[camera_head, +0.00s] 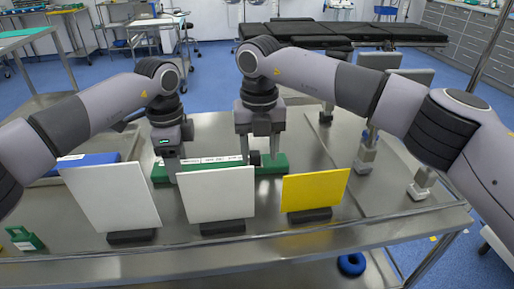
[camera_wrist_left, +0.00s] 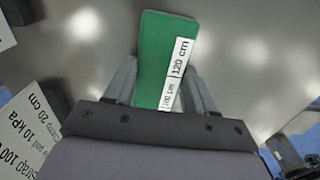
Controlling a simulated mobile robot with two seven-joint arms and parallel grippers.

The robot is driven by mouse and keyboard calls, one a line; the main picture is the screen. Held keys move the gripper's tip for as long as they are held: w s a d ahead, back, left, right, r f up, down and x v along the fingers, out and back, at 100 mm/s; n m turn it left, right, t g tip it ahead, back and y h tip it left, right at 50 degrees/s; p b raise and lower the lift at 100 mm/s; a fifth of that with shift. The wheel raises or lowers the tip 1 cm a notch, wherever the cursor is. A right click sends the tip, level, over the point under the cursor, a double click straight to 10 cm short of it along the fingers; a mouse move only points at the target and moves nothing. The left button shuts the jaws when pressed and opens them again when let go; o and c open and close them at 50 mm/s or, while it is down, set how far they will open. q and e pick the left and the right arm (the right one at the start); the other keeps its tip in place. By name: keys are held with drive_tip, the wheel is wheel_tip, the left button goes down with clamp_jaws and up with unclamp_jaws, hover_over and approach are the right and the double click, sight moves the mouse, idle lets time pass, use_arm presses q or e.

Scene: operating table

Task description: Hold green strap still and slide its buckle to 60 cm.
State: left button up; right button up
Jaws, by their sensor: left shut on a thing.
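The green strap (camera_head: 270,165) lies across the steel table behind the upright cards, with a white scale label (camera_head: 212,160) along it. In the left wrist view, the strap's end (camera_wrist_left: 162,50) shows the marks 100 cm and 120 cm. My left gripper (camera_head: 173,170) is shut on the strap near its left end, with a finger on each side. The dark buckle (camera_head: 254,158) sits on the strap right of the label. My right gripper (camera_head: 261,158) points down there with its fingers apart, one on either side of the buckle; contact cannot be told. The white card hides part of the strap.
Two white cards (camera_head: 110,196) (camera_head: 217,194) and a yellow card (camera_head: 315,190) stand along the table's front. A blue block (camera_head: 88,160) and a green piece (camera_head: 24,238) lie left. Grey stands (camera_head: 366,155) are at right. A blue ring (camera_head: 351,264) is below the front edge.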

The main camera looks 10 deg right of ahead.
sight(259, 153)
drive_tip(key=shift+a, duration=0.1)
use_arm(q)
drive_tip(key=shift+d, duration=0.1)
use_arm(e)
drive_tip(key=shift+r, duration=0.45)
wheel_tip(259, 153, up, 11)
use_arm(q)
drive_tip(key=o, duration=1.4)
drive_tip(key=shift+r, duration=0.15)
